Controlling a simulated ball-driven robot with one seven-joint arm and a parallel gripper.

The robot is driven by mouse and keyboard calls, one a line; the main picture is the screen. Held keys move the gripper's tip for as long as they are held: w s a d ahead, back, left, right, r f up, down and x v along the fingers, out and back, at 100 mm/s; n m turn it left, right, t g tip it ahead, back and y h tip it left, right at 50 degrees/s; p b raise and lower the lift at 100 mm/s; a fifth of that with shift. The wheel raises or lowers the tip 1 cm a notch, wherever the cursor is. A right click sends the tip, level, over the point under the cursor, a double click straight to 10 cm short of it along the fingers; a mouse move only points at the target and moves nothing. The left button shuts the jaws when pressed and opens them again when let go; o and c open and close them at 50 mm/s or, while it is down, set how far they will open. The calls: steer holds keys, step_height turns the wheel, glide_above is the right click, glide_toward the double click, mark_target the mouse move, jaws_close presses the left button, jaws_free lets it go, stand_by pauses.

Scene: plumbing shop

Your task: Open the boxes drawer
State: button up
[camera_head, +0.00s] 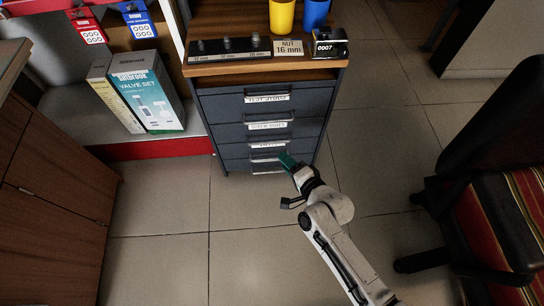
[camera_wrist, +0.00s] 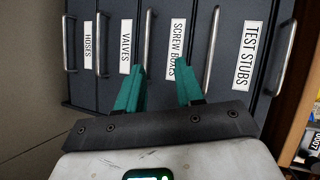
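The grey drawer cabinet (camera_head: 240,107) stands at top centre in the head view, its visible drawers closed. In the wrist view the drawer faces run sideways, with a "SCREW BOXES" label (camera_wrist: 177,48) between "VALVES" and "TEST STUBS". The bar handle (camera_wrist: 212,50) just right of the boxes label appears to be that drawer's. My gripper (camera_wrist: 161,65) has teal fingers, apart and empty, pointing at the drawer fronts. In the head view my gripper (camera_head: 287,160) is before the lower drawers.
A wooden top (camera_head: 213,22) on the cabinet carries a nut stand (camera_head: 228,48), a yellow cup (camera_head: 282,15) and a blue cup (camera_head: 315,13). A striped chair (camera_head: 499,230) stands right. A valve set box (camera_head: 148,91) is left. Tiled floor (camera_head: 215,255) before the cabinet is clear.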

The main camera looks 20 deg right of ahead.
step_height(320, 180, down, 6)
steer(key=w+m+t+h+b, duration=0.1)
steer(key=m+t+b, duration=0.1)
steer(key=m+b, duration=0.15)
steer(key=w+f+b, duration=0.1)
steer(key=w+b, duration=0.4)
steer(key=w, duration=0.5)
steer(key=shift+w+f, duration=0.25)
steer(key=shift+w, duration=0.15)
jaws_close()
stand_by(0.7)
